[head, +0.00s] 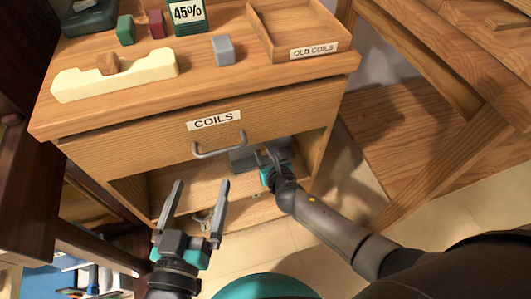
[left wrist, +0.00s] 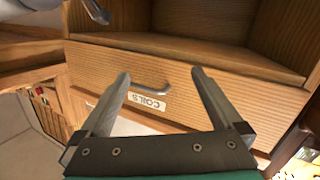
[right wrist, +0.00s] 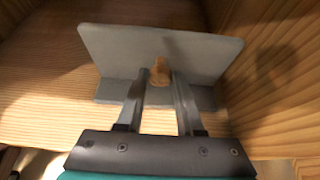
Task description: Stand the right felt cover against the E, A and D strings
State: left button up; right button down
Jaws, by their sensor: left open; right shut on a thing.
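A grey L-shaped panel with a wooden knob (right wrist: 160,40), apparently the felt cover, stands upright in the open compartment under the COILS drawer. It also shows partly in the head view (head: 240,159). My right gripper (head: 267,158) reaches into that compartment and is shut on the panel's knob; in the right wrist view the fingers (right wrist: 159,84) sit either side of the knob. My left gripper (head: 198,188) is open and empty in front of the cabinet, below the drawer handle; its spread fingers show in the left wrist view (left wrist: 160,76). I cannot make out any strings.
The COILS drawer (head: 155,130) has a metal handle (head: 218,147) just above the compartment. The cabinet top holds a cream block (head: 115,77), a grey block (head: 223,49), green and red blocks, and an OLD COILS tray (head: 333,35). A wooden frame stands to the right.

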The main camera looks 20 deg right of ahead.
jog(key=shift+r, duration=0.1)
jog(key=shift+r+p, duration=1.5)
jog(key=shift+p, duration=0.2)
jog(key=shift+f, duration=0.1)
